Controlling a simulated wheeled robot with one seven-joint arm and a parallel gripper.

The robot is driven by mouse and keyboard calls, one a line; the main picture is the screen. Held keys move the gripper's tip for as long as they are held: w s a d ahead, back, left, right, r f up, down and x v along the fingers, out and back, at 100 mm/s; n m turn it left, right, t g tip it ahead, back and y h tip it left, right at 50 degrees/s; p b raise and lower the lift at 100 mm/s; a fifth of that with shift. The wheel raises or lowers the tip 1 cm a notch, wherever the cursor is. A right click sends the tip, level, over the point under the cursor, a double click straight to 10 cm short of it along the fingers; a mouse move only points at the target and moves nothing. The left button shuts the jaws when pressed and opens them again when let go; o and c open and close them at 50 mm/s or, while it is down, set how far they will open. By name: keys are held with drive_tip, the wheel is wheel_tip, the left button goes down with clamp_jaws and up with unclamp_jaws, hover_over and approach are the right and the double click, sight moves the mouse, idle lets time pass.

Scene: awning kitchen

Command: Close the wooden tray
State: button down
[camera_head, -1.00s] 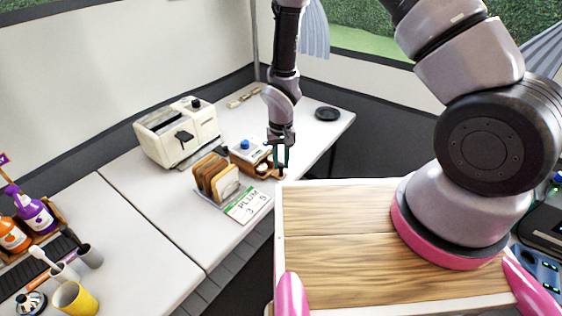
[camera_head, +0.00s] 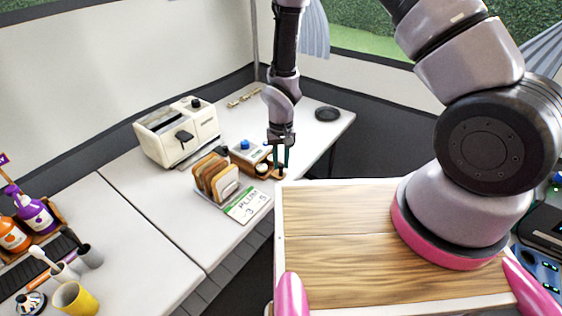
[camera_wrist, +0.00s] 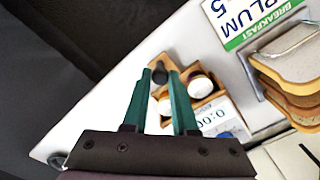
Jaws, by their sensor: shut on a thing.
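The small wooden tray (camera_head: 268,174) is at the counter's far edge, by a white device with a blue knob (camera_head: 245,145). In the wrist view the tray (camera_wrist: 206,98) juts out from under the device's display and holds pale round pieces (camera_wrist: 200,85) in compartments. My gripper (camera_head: 282,172) points down at the tray's outer end. In the wrist view its teal fingers (camera_wrist: 160,76) are shut on a dark piece (camera_wrist: 160,74) at that end. The fingers hide part of the tray, and I cannot tell how far it extends under the device.
A toast rack (camera_head: 215,178) and a PLUM sign (camera_head: 248,205) stand close left of the tray. A cream toaster (camera_head: 178,132) is behind. A black disc (camera_head: 327,114) lies at the back right. A wooden board (camera_head: 340,215) fills the foreground.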

sight(272, 171)
idle(0.4)
drive_tip(key=shift+w+a, duration=1.2)
drive_tip(key=shift+a, duration=0.25)
drive_tip(key=c, duration=0.7)
unclamp_jaws()
drive_tip(key=shift+r, duration=0.1)
wheel_tip(272, 171, up, 11)
drive_tip(key=shift+f, duration=0.15)
